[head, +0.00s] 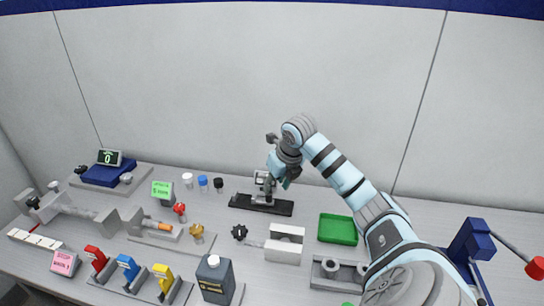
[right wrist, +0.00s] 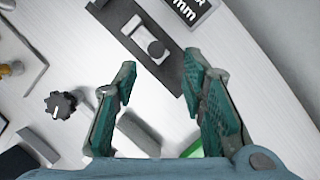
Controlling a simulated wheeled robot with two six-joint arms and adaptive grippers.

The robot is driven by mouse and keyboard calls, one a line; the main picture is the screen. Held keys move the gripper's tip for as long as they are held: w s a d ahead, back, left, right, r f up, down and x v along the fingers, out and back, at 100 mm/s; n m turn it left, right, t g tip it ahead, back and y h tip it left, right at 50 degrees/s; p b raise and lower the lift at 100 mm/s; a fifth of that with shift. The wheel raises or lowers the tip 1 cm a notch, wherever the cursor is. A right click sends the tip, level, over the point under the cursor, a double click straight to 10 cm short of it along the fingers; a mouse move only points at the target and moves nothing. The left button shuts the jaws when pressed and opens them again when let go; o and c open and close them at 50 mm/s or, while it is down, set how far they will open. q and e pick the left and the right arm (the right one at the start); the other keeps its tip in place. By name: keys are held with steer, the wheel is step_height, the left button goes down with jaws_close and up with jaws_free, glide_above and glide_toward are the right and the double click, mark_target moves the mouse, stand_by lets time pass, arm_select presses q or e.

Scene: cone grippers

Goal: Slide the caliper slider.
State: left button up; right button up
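The caliper (head: 245,203) is a long dark bar on the bench, near the middle of the head view. In the right wrist view, a light grey slider (right wrist: 140,34) with a dark round knob (right wrist: 156,48) sits on the dark bar. A dark display with "mm" (right wrist: 186,12) stands beside the bar. My right gripper (head: 279,182) is over the caliper in the head view and hides part of it. In the right wrist view, my right gripper (right wrist: 160,80) is open with nothing between its fingers, and the slider shows beyond the fingertips. My left gripper is not in view.
A green tray (head: 338,229) lies to the right of the caliper. Several small bottles (head: 203,183) stand to the left. A blue lever device (head: 470,245) stands at the far right.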

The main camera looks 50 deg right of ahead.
steer(key=v, duration=0.6)
steer(key=shift+s, duration=0.1)
